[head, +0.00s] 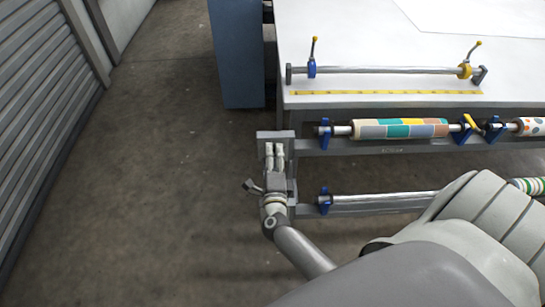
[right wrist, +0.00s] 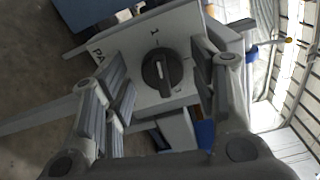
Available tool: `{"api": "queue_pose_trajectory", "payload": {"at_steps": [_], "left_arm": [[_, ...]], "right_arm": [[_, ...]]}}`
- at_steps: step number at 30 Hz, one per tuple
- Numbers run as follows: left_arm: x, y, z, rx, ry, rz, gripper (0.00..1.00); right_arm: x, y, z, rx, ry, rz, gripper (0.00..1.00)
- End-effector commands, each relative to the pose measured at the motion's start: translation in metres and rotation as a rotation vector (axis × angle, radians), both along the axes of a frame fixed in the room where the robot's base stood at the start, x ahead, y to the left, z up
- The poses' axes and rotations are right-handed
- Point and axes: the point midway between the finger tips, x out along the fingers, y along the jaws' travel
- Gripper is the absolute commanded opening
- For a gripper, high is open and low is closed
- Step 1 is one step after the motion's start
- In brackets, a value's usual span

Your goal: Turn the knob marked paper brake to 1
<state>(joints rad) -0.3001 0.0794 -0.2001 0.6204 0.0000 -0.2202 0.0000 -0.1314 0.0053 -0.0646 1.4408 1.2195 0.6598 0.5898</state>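The dark round knob (right wrist: 160,72) with a raised grip bar is on a light plate (right wrist: 182,42) in the right wrist view. The plate shows the letters "PA" to the left and a "1" above the knob. The grip bar has a pale stripe; I cannot tell for sure which mark it points at. My right gripper (right wrist: 163,80) is open, with one finger on each side of the knob and gaps visible. In the head view my right gripper (head: 273,163) is at the left end of the machine, and the knob cannot be made out. My left gripper is not in view.
The machine's white table (head: 370,40) has a front rail with a yellow ruler (head: 385,92). A patterned roll (head: 400,129) and a bare metal bar (head: 380,199) sit below it in blue holders. A blue cabinet (head: 237,55) stands behind. The floor on the left is clear to the shutter (head: 45,100).

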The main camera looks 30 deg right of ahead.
Motion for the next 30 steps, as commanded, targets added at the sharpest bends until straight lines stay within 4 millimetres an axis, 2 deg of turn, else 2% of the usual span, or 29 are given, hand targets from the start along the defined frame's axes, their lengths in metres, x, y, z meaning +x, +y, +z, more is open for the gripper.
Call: {"api": "queue_pose_trajectory", "payload": {"at_steps": [11,14,24,30], "left_arm": [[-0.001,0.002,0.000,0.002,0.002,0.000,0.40],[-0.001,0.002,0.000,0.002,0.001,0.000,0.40],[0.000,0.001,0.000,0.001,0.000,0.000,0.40],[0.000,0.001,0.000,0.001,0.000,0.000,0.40]], "right_arm": [[-0.005,0.003,0.000,0.001,0.000,-0.001,0.56],[-0.016,0.009,0.000,0.002,0.000,-0.002,0.56],[-0.075,0.046,-0.001,0.002,0.001,-0.001,0.56],[-0.097,0.059,0.000,0.001,0.000,-0.001,0.56]]}}
